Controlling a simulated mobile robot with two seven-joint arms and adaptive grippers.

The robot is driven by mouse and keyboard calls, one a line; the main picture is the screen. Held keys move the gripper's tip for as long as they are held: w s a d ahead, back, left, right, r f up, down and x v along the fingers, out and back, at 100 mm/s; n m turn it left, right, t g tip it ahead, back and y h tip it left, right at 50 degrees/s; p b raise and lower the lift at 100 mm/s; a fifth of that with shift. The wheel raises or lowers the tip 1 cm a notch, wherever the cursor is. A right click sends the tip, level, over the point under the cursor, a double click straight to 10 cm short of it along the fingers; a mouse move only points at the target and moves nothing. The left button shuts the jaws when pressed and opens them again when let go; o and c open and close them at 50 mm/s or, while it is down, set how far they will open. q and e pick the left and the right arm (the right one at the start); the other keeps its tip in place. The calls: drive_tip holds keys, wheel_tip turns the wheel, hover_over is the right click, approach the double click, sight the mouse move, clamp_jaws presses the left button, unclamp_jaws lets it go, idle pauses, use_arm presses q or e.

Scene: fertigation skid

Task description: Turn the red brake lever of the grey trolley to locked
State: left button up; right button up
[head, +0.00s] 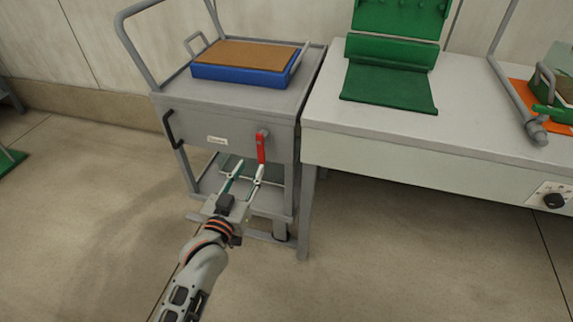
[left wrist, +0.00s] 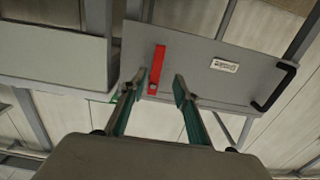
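The grey trolley (head: 222,118) stands left of a bench. Its red brake lever (head: 261,148) hangs almost straight down from a grey pivot on the front panel. My left gripper (head: 250,168) is open and empty, just below and in front of the lever's lower end. In the left wrist view the red lever (left wrist: 158,68) shows between the two fingertips (left wrist: 160,82), closer to the left-hand one. I see no clear contact, and the exact depth gap is hard to tell. My right gripper is in neither view.
A blue tray (head: 240,74) with a brown top sits on the trolley. A black handle (head: 172,130) and a white label (head: 217,140) are on its panel. The bench (head: 400,150) edge is close to the right of the lever. The floor in front is clear.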

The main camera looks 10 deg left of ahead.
sight(260, 154)
use_arm(q)
drive_tip(key=w, duration=0.2)
drive_tip(key=w+b, duration=0.1)
drive_tip(key=w, duration=0.1)
drive_tip(key=w+d, duration=0.1)
drive_tip(key=w, duration=0.2)
drive_tip(key=shift+f+b, duration=0.2)
drive_tip(key=shift+b, duration=0.15)
drive_tip(key=shift+w+r, duration=0.2)
drive_tip(key=shift+w, duration=0.4)
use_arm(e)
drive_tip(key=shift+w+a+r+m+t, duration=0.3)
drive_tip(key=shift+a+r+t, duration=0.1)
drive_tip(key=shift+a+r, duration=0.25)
use_arm(q)
clamp_jaws()
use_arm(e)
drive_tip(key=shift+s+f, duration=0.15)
